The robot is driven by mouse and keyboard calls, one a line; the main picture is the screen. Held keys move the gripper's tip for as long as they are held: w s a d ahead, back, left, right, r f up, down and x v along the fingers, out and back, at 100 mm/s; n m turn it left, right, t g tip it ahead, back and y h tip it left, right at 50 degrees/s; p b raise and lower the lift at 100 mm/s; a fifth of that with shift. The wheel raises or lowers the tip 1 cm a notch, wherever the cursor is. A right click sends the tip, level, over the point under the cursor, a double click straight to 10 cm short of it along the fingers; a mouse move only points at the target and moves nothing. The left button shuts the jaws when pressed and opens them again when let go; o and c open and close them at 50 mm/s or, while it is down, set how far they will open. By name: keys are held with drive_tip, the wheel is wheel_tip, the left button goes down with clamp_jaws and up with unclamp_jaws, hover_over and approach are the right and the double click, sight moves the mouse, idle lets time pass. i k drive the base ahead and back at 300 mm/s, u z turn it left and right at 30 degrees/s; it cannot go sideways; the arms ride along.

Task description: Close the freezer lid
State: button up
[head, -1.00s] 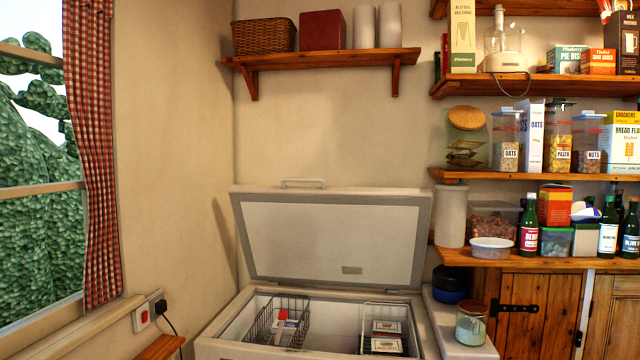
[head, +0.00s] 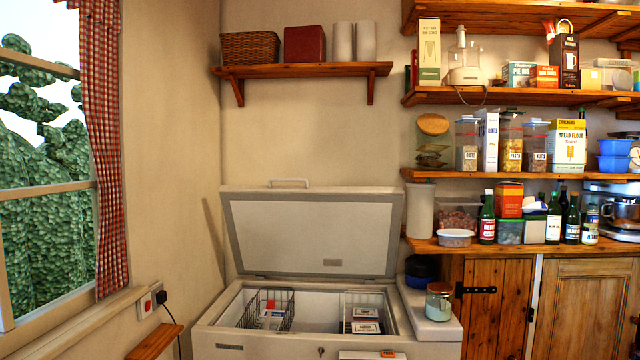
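The white chest freezer (head: 270,343) stands against the back wall with its lid (head: 310,234) raised, tilted a little back towards the wall. A metal handle (head: 289,182) sits on the lid's upper edge. Inside, a wire basket (head: 266,309) at the left holds packets, and another basket at the right holds boxes (head: 366,320). A lock (head: 320,351) shows on the front face. My gripper is not in view.
A glass jar (head: 439,302) stands on the white surface right of the freezer. Pine shelves (head: 520,96) with food fill the right. A wall shelf (head: 300,70) hangs above the lid. A wooden ledge (head: 156,342) is at lower left.

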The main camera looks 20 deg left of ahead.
sight(306, 231)
drive_tip(key=k, duration=0.25)
drive_tip(key=i, duration=1.25)
drive_tip(key=u, duration=0.45)
drive_tip(key=i, duration=0.7)
drive_tip(key=u, duration=0.6)
drive_tip(key=i, duration=0.55)
drive_tip(key=u, duration=0.95)
drive_tip(key=i, duration=0.75)
drive_tip(key=u, duration=0.55)
